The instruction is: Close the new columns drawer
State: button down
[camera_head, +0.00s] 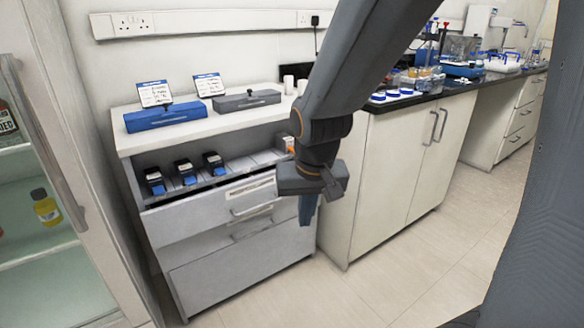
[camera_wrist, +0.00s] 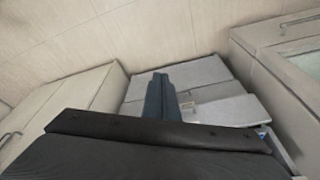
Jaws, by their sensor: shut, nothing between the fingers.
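A grey cabinet stands under a white countertop. Its upper drawer (camera_head: 185,222) is pulled out, with a pale label, too small to read, and a bar handle (camera_head: 252,209) on its front. A dark gap shows behind the front's top edge. In the wrist view the jutting drawer (camera_wrist: 232,110) lies right of the fingers. My gripper (camera_head: 307,212) hangs at the drawer's right end, fingers down, shut and empty. The wrist view shows its blue-grey fingers (camera_wrist: 161,92) together. I cannot tell whether they touch the drawer. Several black-and-blue columns (camera_head: 186,172) stand in a row above the drawer front.
A lower drawer (camera_head: 240,268) looks closed. A blue case (camera_head: 165,116) and a grey case (camera_head: 246,100) lie on the countertop with cards behind. A glass-front cabinet (camera_head: 45,235) stands close at left, a white cupboard (camera_head: 385,175) at right. The floor (camera_head: 400,275) in front is clear.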

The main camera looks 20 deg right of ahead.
jog(key=w+d+f+m+t, duration=0.2)
jog(key=w+d, duration=0.1)
jog(key=w, duration=0.5)
jog(key=w+d+f+m+t+y+p, duration=0.1)
jog(key=w+d+f+m+t, duration=0.15)
jog(key=w, duration=0.55)
jog(key=w+d+f+m+t, duration=0.2)
jog(key=w+d+t, duration=0.15)
jog(key=w, duration=0.35)
jog(key=w+d+f+m+t+y+p, duration=0.2)
jog(key=d+f+m+t+y, duration=0.3)
jog(key=d+f+m+t, duration=0.1)
jog(key=x, duration=1.4)
jog(key=shift+d+r, duration=0.2)
jog(key=shift+w, duration=0.1)
